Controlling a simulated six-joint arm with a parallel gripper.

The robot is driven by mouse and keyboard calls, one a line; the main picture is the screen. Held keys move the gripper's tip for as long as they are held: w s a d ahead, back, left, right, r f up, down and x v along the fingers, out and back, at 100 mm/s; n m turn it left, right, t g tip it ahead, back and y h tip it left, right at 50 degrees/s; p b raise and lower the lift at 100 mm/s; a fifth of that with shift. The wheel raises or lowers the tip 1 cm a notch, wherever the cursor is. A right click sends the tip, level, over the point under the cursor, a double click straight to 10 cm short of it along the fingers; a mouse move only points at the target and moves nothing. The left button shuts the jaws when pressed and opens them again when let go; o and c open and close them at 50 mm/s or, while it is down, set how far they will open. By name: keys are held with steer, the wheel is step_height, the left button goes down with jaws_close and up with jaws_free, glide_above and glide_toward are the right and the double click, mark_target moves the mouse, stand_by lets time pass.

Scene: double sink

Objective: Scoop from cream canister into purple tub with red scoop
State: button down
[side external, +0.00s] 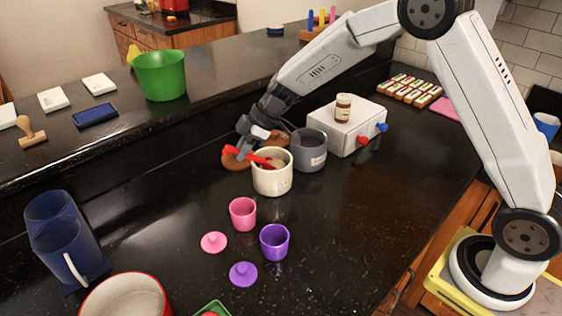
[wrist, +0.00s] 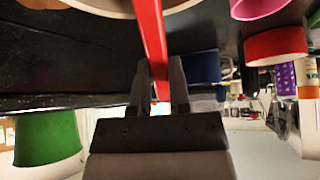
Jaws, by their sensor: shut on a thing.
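My gripper (side external: 243,146) is shut on the handle of the red scoop (side external: 262,157), just left of the cream canister (side external: 272,181). The handle reaches over the canister's rim, and the scoop's head is inside the opening; how deep it sits is hard to tell. In the wrist view the red scoop (wrist: 150,35) runs up from between my fingers (wrist: 160,82) towards a pale rim at the top edge. The purple tub (side external: 274,243) stands open and upright on the counter, in front of the canister. Its contents are not clear.
A grey canister (side external: 309,152) stands close behind the cream one. A pink tub (side external: 243,214), a pink lid (side external: 214,242) and a purple lid (side external: 243,274) are near the purple tub. A white box (side external: 345,130) with a jar stands behind. The counter right of the tubs is clear.

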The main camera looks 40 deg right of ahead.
mark_target(250, 154)
steer(key=shift+s+d+f, duration=0.15)
steer(key=shift+d+f, duration=0.1)
steer(key=shift+f, duration=0.25)
steer(key=shift+s+d+f, duration=0.15)
steer(key=shift+d+f, duration=0.05)
steer(key=shift+f, duration=0.25)
steer(key=shift+s+d, duration=0.25)
steer(key=shift+d, duration=0.25)
step_height(250, 154, up, 11)
steer(key=shift+w, duration=0.15)
stand_by(1.0)
steer(key=shift+a, duration=0.1)
stand_by(0.6)
steer(key=s+a+f+h, duration=0.1)
steer(key=s+a+f, duration=0.1)
steer(key=s+a, duration=0.5)
steer(key=s+a+f+g+h, duration=0.1)
steer(key=s+a+f+h, duration=0.1)
steer(key=s+a, duration=0.5)
steer(key=shift+s+a+f+g, duration=0.3)
steer(key=shift+s+a+f, duration=0.1)
steer(key=shift+a, duration=0.8)
steer(key=shift+f, duration=0.35)
